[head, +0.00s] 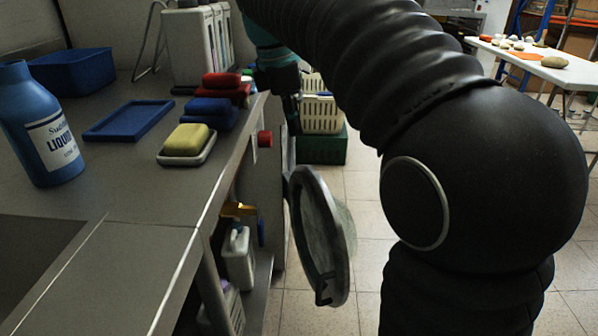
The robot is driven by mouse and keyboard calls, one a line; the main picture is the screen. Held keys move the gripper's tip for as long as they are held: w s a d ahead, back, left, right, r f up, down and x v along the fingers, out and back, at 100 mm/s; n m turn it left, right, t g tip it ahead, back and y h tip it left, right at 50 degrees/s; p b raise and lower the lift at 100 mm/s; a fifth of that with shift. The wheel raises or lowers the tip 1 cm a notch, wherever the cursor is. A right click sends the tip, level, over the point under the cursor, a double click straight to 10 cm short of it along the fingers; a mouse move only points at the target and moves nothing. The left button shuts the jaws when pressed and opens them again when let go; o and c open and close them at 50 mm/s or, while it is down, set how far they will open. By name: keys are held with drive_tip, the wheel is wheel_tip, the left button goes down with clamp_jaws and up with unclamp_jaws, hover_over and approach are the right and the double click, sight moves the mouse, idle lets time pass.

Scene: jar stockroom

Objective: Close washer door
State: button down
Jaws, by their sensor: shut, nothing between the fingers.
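The washer door (341,270) is a round grey ring with a bulging glass centre. It stands open, swung out from the front of the grey washer (268,185) under the counter, so I see it at a steep angle. A red knob (265,139) sits on the washer's upper front. My gripper (293,130) hangs below its teal wrist, above and behind the door's top edge in the picture. It is dark, small and shut, with nothing held. I see a gap between it and the door rim. The washer's opening is hidden from this angle.
The counter (150,222) holds a blue bottle (38,125), a blue tray (128,120), a blue bin (75,70) and several soaps on dishes, including a yellow one (186,139). Crates (322,148) stand on the tiled floor behind. A white table (545,70) is at far right.

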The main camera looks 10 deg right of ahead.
drive_tip(key=w+a+r+n, duration=0.1)
drive_tip(key=w+n, duration=0.1)
drive_tip(key=b, duration=0.4)
approach(309, 189)
drive_tip(key=s+f, duration=0.1)
drive_tip(key=f, duration=0.1)
drive_tip(key=s+f, duration=0.1)
drive_tip(key=f, duration=0.1)
drive_tip(key=s+f, duration=0.2)
drive_tip(key=shift+s+d, duration=0.1)
drive_tip(key=shift+d, duration=0.3)
drive_tip(key=shift+r, duration=0.1)
